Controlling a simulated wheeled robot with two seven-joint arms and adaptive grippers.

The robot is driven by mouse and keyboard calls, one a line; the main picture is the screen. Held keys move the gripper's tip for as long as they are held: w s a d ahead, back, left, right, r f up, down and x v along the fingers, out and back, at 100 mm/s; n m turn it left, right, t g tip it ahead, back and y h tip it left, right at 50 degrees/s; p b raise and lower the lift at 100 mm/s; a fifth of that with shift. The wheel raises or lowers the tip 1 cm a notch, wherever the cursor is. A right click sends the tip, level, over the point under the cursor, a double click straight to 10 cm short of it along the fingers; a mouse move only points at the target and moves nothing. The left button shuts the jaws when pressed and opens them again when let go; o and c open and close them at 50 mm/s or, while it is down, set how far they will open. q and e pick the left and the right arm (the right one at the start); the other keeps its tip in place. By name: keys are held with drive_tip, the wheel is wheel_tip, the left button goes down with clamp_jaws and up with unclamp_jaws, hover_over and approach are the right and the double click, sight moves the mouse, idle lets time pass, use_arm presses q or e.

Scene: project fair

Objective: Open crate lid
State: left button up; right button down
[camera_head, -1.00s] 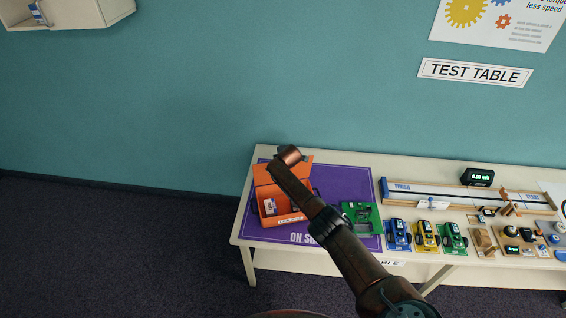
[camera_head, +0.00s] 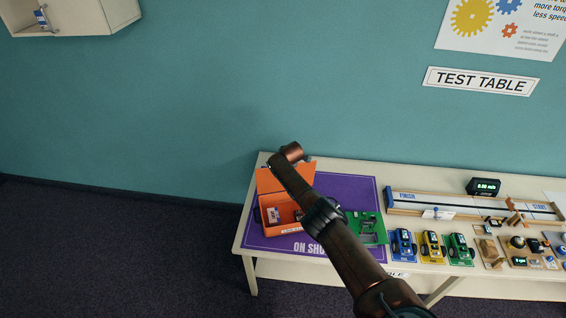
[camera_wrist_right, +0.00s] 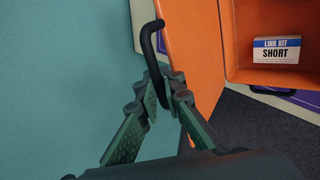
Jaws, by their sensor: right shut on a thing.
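The orange crate (camera_head: 275,229) stands on the purple mat at the left of the table. Its lid (camera_head: 267,181) is raised along the back side, and the crate's inside shows. In the right wrist view the lid (camera_wrist_right: 190,45) stands on edge beside the open crate. My right gripper (camera_wrist_right: 163,82) is shut on the black handle (camera_wrist_right: 148,45) of the lid. In the head view my right arm crosses in front of the crate and lid and hides part of both; its fingers are not clear there. My left gripper is in neither view.
A label card (camera_wrist_right: 276,50) reading "LINK KIT SHORT" is in the crate. A green tray (camera_head: 370,230) lies right of the crate on the purple mat (camera_head: 350,190). Several toy cars and a track (camera_head: 450,203) stand farther right. The teal wall is close behind.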

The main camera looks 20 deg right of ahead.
drive_tip(key=c, duration=2.1)
unclamp_jaws()
drive_tip(key=shift+r, duration=0.1)
drive_tip(key=v, duration=1.2)
drive_tip(key=shift+c, duration=0.3)
